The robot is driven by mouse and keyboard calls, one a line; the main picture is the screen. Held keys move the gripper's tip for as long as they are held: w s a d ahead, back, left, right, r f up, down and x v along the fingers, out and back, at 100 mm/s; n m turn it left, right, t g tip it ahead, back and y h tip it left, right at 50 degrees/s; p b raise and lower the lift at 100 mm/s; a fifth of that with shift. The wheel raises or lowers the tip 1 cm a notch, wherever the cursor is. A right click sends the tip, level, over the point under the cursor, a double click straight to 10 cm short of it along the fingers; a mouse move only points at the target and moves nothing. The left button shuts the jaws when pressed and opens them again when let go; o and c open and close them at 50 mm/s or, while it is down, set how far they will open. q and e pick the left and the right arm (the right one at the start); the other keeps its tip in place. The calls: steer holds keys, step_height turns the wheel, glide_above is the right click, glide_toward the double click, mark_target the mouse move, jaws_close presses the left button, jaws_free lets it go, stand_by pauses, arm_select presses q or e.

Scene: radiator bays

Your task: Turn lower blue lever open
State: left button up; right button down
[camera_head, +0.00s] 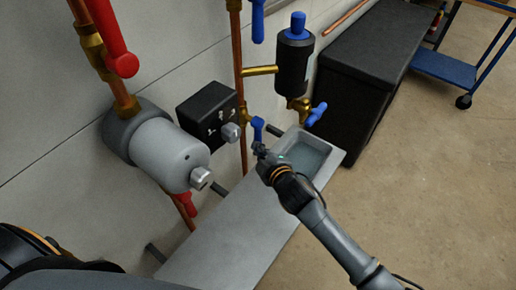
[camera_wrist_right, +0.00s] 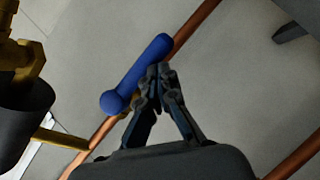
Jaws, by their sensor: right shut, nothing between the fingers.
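The lower blue lever (camera_head: 257,129) sits on the brass valve of the vertical copper pipe, just above the grey shelf. In the right wrist view the blue lever (camera_wrist_right: 139,75) runs slantwise from lower left to upper right, roughly along the copper pipe. My right gripper (camera_head: 262,150) is at the lever's lower end. In the wrist view its fingertips (camera_wrist_right: 158,72) are shut with nothing between them, close beside the lever's shaft. I cannot tell whether they touch it. My left gripper is not in view.
An upper blue lever (camera_head: 258,20) is higher on the same pipe. A black cylinder (camera_head: 292,66) and a small blue tap handle (camera_head: 317,114) are to the right. The grey shelf (camera_head: 226,236) with its basin lies below. A grey pump (camera_head: 165,150) projects at left.

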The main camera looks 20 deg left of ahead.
steer(key=v, duration=1.2)
steer(key=s+d+f+m+g+h, duration=0.1)
steer(key=s+d+f+m+h, duration=0.15)
steer(key=d+m, duration=0.35)
steer(key=s+d+f+m+g+h, duration=0.1)
steer(key=s+d+f+m+h, duration=0.15)
steer(key=d+m, duration=0.4)
steer(key=s+d+f+m+g+h, duration=0.35)
steer(key=s+d+m+g, duration=0.2)
steer(key=s+d, duration=1)
step_height(320, 180, down, 24)
steer(key=s+g+p, duration=0.1)
steer(key=p, duration=0.2)
steer(key=s+d+f+g+p, duration=0.1)
steer(key=s+d+f, duration=0.2)
steer(key=s+f, duration=1)
steer(key=s+h, duration=0.1)
steer(key=s, duration=0.2)
steer(key=shift+s+f, duration=0.3)
steer(key=shift+f, duration=0.1)
